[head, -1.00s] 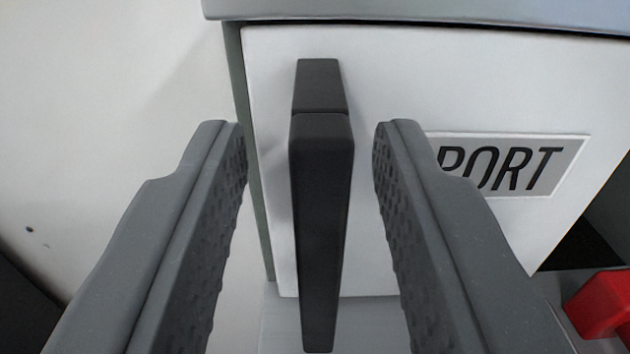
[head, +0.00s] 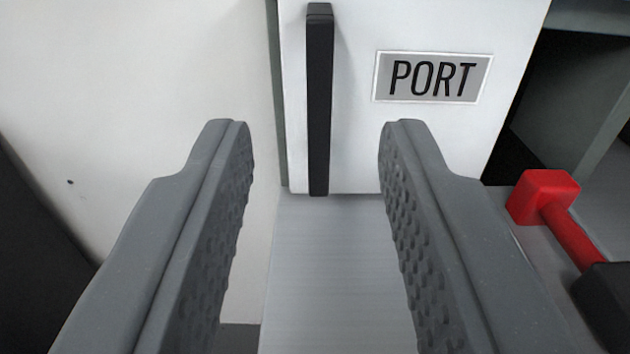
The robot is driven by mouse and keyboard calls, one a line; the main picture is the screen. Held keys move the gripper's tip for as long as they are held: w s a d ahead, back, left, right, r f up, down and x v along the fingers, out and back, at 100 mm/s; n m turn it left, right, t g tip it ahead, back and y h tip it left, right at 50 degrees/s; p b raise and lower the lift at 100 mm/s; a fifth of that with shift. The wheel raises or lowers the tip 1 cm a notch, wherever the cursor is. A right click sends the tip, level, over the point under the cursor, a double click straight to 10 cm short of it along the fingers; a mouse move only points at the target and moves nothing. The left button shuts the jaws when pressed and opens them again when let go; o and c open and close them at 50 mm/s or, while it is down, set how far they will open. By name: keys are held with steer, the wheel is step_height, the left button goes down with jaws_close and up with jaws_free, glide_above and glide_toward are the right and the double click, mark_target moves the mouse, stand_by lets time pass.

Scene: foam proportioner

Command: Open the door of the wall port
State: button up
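The wall port's door (head: 430,140) is a white panel with a grey label (head: 433,77) reading PORT.
A grey metal ledge (head: 330,270) lies below the door. A red-ended lever (head: 545,197) with a dark base stands at the right. A pale wall (head: 130,100) fills the left. A grey recess (head: 580,100) is open right of the door.

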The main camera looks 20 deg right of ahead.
steer(key=shift+v, duration=2.55)
step_height(320, 180, up, 28)
steer(key=d+n+y, duration=0.1)
steer(key=d+y, duration=0.1)
steer(key=y, duration=0.5)
steer(key=s+d+r+n+y, duration=0.1)
steer(key=s+d+r, duration=0.15)
steer(key=r, duration=0.35)
steer(key=s+d+r+n, duration=0.1)
steer(key=s+d+r, duration=0.1)
steer(key=s+r, duration=0.35)
steer(key=s+d+r+h, duration=0.1)
steer(key=s+d+r, duration=0.3)
steer(key=s, duration=0.2)
steer(key=s+d+r+g+h, duration=0.1)
steer(key=s+d+r, duration=0.3)
steer(key=s, duration=0.3)
steer(key=s+d+r+g+h, duration=0.1)
steer(key=s+d+r, duration=0.3)
steer(key=s, duration=0.3)
steer(key=shift+d+r, duration=0.3)
steer(key=shift+r, duration=0.6)
